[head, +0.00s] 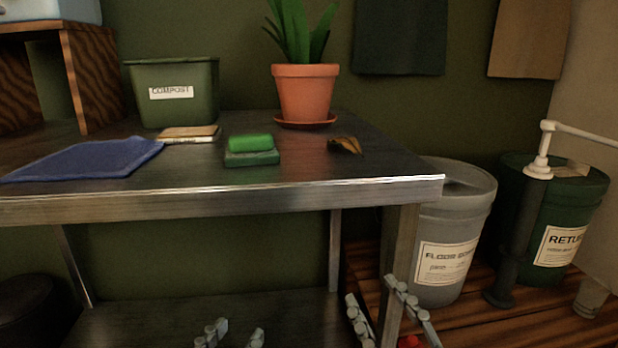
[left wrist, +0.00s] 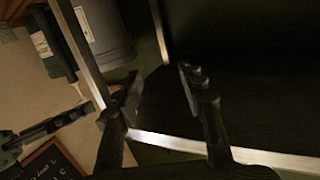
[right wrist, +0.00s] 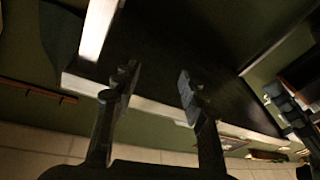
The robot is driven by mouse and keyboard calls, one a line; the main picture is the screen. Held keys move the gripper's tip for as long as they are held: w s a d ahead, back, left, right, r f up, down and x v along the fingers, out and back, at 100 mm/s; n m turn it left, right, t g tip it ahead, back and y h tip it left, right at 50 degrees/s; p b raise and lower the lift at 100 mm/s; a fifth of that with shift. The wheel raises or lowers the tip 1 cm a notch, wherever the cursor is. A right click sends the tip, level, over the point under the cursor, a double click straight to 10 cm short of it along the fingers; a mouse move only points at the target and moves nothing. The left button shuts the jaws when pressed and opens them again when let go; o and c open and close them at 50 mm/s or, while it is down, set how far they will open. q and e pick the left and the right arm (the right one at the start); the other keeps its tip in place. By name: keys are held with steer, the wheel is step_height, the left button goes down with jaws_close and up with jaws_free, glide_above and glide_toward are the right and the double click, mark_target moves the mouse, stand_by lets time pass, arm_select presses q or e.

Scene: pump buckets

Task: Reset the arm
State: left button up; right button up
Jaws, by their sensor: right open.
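My left gripper (head: 234,335) shows at the bottom of the head view, low in front of the metal table. Its two fingers are apart with nothing between them, as the left wrist view (left wrist: 160,90) also shows. My right gripper (head: 382,312) is further right, near the table's front right leg. Its fingers are spread and empty, also in the right wrist view (right wrist: 158,88). Both grippers are below the level of the tabletop (head: 200,177). My arms behind the grippers are mostly out of the head view.
The table holds a blue cloth (head: 85,160), a green compost bin (head: 190,100), a green sponge (head: 250,143), a potted plant (head: 304,92) and a dried leaf (head: 345,146). A grey bucket (head: 450,220) and a green bucket (head: 575,195) with a pump (head: 541,155) stand right of the table.

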arm_select(q)
steer(key=s+a+f+g+y+p, duration=0.1)
steer(key=a+f+g+y+p, duration=0.35)
steer(key=f, duration=0.95)
arm_select(e)
steer(key=s+d+f+m+g+h, duration=0.2)
steer(key=d+f+g+h, duration=0.15)
steer(key=f, duration=0.65)
steer(key=s+d+f+m+g+h, duration=0.1)
steer(key=d+f+m+g+h, duration=0.25)
steer(key=f, duration=0.55)
arm_select(q)
steer(key=s+a+f+n+g+y+p, duration=0.1)
steer(key=s+a+f+n+g+p, duration=0.1)
steer(key=s+a+f+g+p, duration=0.3)
steer(key=s+a+f+g, duration=0.4)
steer(key=s+a+f, duration=0.2)
steer(key=a, duration=0.1)
steer(key=shift+s+f, duration=0.25)
steer(key=shift+f, duration=0.1)
arm_select(e)
steer(key=s+d+f+g, duration=0.8)
steer(key=s+d+f, duration=0.2)
steer(key=s+f, duration=0.1)
steer(key=shift+d+f+g+h, duration=0.3)
steer(key=shift+f+g+h, duration=0.1)
steer(key=shift+f, duration=0.2)
